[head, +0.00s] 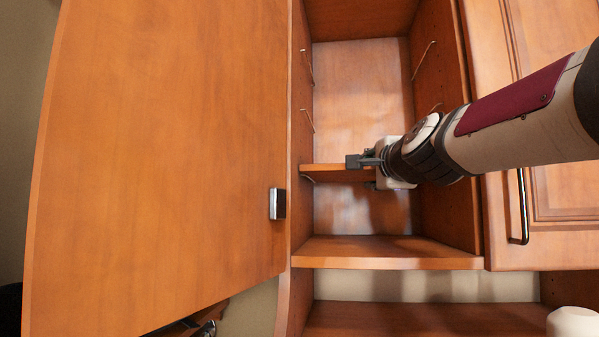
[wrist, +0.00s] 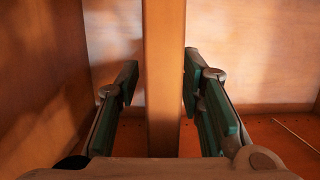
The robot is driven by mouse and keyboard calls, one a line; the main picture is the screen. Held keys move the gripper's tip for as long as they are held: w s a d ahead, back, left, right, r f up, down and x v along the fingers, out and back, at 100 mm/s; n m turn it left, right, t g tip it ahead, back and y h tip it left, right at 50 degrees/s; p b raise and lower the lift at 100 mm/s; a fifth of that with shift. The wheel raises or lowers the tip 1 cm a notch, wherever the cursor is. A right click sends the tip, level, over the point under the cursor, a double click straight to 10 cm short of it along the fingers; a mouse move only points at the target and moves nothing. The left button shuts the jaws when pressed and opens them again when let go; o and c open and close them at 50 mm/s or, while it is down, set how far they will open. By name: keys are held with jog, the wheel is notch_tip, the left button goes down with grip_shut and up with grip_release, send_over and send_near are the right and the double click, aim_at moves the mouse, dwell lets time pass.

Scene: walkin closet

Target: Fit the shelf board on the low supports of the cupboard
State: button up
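The wooden shelf board (head: 333,174) lies crosswise inside the open cupboard (head: 390,253), above its floor panel. Its left end is by a low wire support (head: 308,179) on the left wall; its right end is hidden behind my arm. My gripper (head: 362,171) is at the board's front edge, with one finger above and one below. In the wrist view the board (wrist: 164,80) runs between the two fingers (wrist: 160,88). A narrow gap shows beside the left finger; the right finger is very close to the board, and contact is unclear.
The large cupboard door (head: 160,150) stands open at left, with a square handle (head: 277,203). More wire supports (head: 307,66) are higher on the side walls. A closed panel door with a bar handle (head: 522,207) is at right. An open compartment (head: 420,318) lies below.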

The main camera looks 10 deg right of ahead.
jog(key=s, duration=1.2)
jog(key=shift+a, duration=0.45)
jog(key=shift+w, duration=0.1)
